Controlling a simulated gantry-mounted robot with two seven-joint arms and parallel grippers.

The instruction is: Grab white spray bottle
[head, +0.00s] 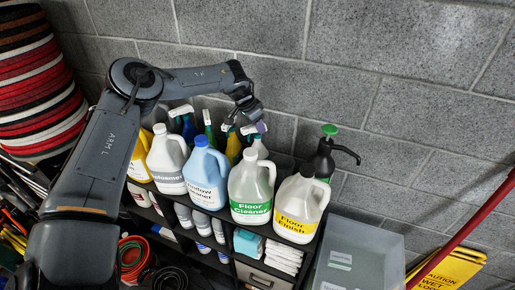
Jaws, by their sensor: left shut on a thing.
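The white spray bottle (260,147) stands behind the jugs at the back of the shelf top, by the block wall. Its lower body is hidden by the green-labelled jug. My left gripper (254,118) comes down from above and is shut on the bottle's trigger head; the fingers are small and partly hard to make out. My right gripper is not in view.
Several large jugs stand in a row in front, including a blue one (206,177), the Floor Cleaner jug (250,190) and the Floor Finish jug (300,207). Other spray bottles (188,125) are left of the gripper. A black pump sprayer (324,158) stands right.

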